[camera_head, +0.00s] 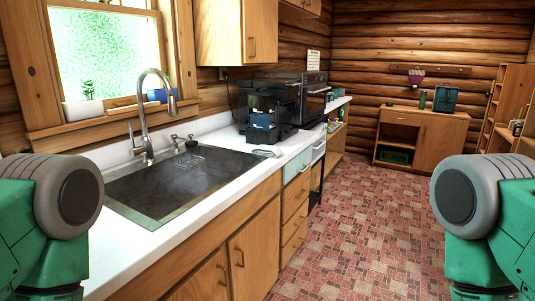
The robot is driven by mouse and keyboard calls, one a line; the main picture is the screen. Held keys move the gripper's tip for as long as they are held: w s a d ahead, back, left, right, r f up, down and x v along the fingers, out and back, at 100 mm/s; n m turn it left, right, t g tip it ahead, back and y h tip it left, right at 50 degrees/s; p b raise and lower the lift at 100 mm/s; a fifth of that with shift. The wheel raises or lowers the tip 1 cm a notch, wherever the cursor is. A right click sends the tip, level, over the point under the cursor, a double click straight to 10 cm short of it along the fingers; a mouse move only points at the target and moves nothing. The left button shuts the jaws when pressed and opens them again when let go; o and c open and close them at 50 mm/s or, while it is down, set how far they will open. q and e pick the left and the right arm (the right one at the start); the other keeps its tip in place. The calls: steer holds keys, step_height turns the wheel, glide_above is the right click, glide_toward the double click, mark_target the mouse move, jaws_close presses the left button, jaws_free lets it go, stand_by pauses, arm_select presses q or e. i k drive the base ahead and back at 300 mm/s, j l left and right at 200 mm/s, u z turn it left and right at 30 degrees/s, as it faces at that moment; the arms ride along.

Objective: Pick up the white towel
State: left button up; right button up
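I cannot make out a white towel for certain. A small, flat, grey-white item (265,153) lies on the white counter (137,250) just right of the sink, but it is too small to identify. Only green and grey parts of my two arms show, at the lower left and lower right edges. Neither of my grippers is in view, so what they hold is not shown.
A dark sink (175,185) with a tall faucet (145,115) is set in the counter. A black coffee machine (268,105) stands farther along. A wooden cabinet (440,138) stands at the back wall. The red brick-patterned floor (365,225) is clear.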

mark_target(269, 152)
steer(key=i+l+u, duration=0.2)
steer(key=i+l, duration=0.5)
steer(key=i+l+u, duration=0.25)
steer(key=i+l, duration=0.45)
steer(key=l, duration=0.15)
